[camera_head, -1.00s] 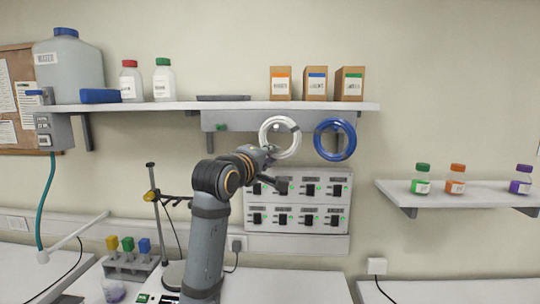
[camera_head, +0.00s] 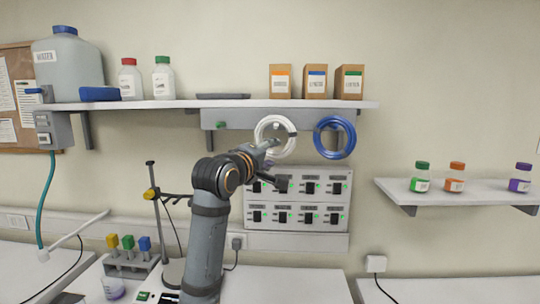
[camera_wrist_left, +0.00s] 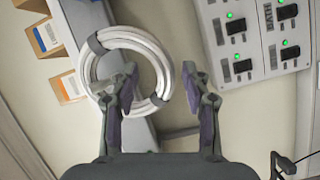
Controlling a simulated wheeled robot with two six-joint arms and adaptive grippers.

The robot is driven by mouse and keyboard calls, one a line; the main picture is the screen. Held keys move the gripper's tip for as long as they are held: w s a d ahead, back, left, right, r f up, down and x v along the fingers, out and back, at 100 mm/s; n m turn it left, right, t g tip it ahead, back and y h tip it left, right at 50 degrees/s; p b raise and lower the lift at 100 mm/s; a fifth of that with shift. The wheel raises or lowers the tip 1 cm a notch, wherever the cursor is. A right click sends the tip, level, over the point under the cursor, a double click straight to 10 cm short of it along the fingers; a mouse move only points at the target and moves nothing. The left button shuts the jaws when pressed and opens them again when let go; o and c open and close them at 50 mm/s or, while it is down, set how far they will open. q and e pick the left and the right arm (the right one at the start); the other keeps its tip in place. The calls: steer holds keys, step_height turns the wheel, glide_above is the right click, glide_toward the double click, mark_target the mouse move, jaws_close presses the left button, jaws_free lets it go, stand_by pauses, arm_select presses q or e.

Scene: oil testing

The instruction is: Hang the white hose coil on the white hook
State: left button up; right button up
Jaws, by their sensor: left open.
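The white hose coil (camera_head: 259,126) is a ring in front of the grey rail under the shelf. A small pale hook (camera_head: 276,126) shows inside its upper part; whether the coil rests on it I cannot tell. My left gripper (camera_head: 280,160) is open at the coil's lower edge. In the left wrist view, the coil (camera_wrist_left: 98,70) has one finger over its opening and the other outside it, so its rim lies between the spread fingers (camera_wrist_left: 160,75). Contact with the rim is not clear. My right gripper is not in view.
A blue coil (camera_head: 318,141) hangs just right of the white one. A green hook (camera_head: 221,126) is on the rail's left. A switch panel (camera_head: 297,199) lies below. The shelf (camera_head: 150,106) above carries bottles and boxes. A lower shelf (camera_head: 450,190) is at the right.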

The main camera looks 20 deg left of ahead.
arm_select(q)
steer(key=s+a, duration=0.1)
steer(key=s, duration=1.1)
steer(key=shift+a+r, duration=0.2)
